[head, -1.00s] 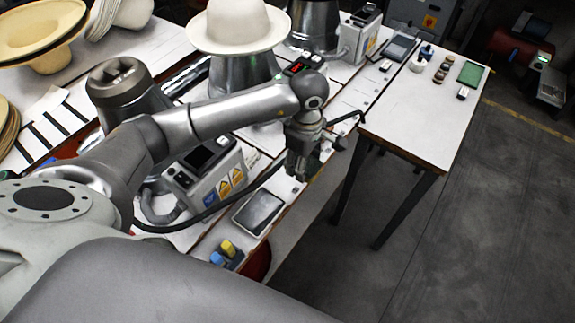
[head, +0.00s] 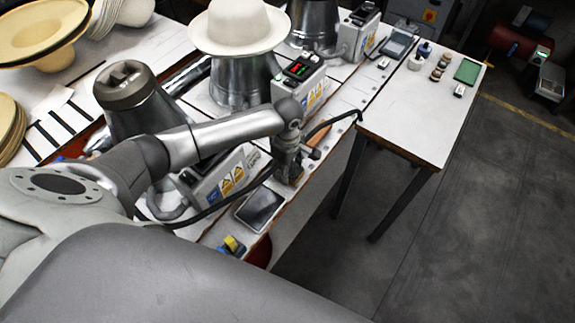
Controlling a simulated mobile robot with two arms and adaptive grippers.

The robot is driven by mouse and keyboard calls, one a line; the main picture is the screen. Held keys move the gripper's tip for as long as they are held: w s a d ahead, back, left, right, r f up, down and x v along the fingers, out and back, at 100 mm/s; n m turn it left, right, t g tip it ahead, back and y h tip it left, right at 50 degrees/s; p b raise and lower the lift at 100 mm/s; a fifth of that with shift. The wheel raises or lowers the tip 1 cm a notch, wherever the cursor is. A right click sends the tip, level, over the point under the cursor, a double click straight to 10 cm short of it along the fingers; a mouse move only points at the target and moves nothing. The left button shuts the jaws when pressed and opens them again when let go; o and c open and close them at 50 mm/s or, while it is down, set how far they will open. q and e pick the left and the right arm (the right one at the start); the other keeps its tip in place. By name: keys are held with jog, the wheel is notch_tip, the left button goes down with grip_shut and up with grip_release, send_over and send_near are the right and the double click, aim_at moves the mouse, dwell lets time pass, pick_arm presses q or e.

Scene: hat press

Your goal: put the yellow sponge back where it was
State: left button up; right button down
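A small yellow block (head: 232,243), perhaps the sponge, sits at the bench's near edge with a blue piece beside it; it is too small to identify surely, and my arm's large grey link hides what is nearer. My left gripper (head: 291,172) points down over the bench's front edge, beyond the grey tablet, well apart from the yellow block. Its fingers are small and dark, so I cannot tell whether they are open or hold anything. My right gripper is out of view.
A flat tablet (head: 260,209) lies on the bench front. A cream hat (head: 238,28) sits on a metal press behind a control box (head: 302,80). A black hose (head: 225,213) runs along the front. The white side table (head: 410,115) at right has clear room in its middle.

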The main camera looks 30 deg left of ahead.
pick_arm(q)
jog(key=shift+f, duration=0.2)
jog(key=o, duration=0.9)
jog(key=shift+r, duration=0.1)
